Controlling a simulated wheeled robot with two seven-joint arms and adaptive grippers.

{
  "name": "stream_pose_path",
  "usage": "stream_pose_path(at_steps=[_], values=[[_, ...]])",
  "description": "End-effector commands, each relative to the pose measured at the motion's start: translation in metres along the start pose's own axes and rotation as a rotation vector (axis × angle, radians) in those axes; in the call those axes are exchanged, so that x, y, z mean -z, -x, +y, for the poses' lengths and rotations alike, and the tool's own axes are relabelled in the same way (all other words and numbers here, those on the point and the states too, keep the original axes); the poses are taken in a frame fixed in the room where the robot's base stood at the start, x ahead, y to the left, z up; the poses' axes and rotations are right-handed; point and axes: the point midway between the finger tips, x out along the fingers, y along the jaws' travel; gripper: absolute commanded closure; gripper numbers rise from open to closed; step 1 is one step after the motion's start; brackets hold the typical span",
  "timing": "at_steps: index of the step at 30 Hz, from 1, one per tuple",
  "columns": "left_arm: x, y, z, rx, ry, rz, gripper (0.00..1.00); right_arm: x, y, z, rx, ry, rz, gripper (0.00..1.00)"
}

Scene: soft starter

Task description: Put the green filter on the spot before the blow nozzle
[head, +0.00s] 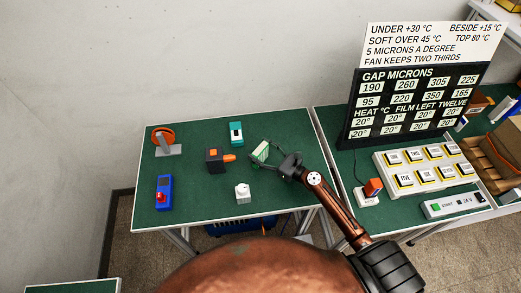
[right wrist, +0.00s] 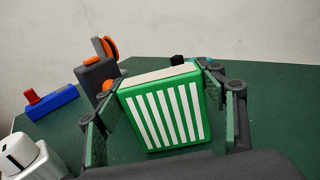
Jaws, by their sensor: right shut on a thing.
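The green filter (head: 261,151) is a small green block held between the fingers of my right gripper (head: 266,153). In the right wrist view the filter (right wrist: 166,112) shows a face with white stripes and a pale top edge, with the fingers on both sides of it. The dark grey blower (head: 214,161) stands to the left of the filter, and its orange blow nozzle (head: 229,158) points right toward it, with a gap between them. I cannot make out a marked spot before the nozzle, nor tell whether the filter touches the table. My left gripper is not in view.
On the green table (head: 180,210) stand a teal device (head: 236,132) behind, a white block (head: 242,193) in front, a blue device (head: 164,192) and an orange-and-grey stand (head: 164,140) at left. A second table holds a dark sign (head: 405,108) and a button panel (head: 425,168).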

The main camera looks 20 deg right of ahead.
Motion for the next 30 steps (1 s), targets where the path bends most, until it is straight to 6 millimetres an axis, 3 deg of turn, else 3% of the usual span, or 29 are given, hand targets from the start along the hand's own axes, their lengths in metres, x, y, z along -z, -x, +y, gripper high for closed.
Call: stream_pose_path(at_steps=[5, 6, 14, 23, 30], values=[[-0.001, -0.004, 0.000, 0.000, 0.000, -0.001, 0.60, 0.004, 0.000, 0.000, 0.000, 0.000, 0.000, 0.67], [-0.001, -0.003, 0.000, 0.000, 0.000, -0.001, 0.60, 0.003, 0.000, 0.000, 0.000, 0.000, -0.001, 0.34], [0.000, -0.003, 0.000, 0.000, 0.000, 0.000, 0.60, 0.003, 0.000, 0.000, 0.000, 0.000, 0.000, 0.16], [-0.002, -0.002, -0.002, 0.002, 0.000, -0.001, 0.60, 0.004, 0.001, 0.000, 0.000, -0.001, 0.001, 0.16], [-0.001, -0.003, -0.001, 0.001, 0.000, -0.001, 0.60, 0.004, 0.030, 0.000, 0.001, -0.002, 0.003, 0.16]])
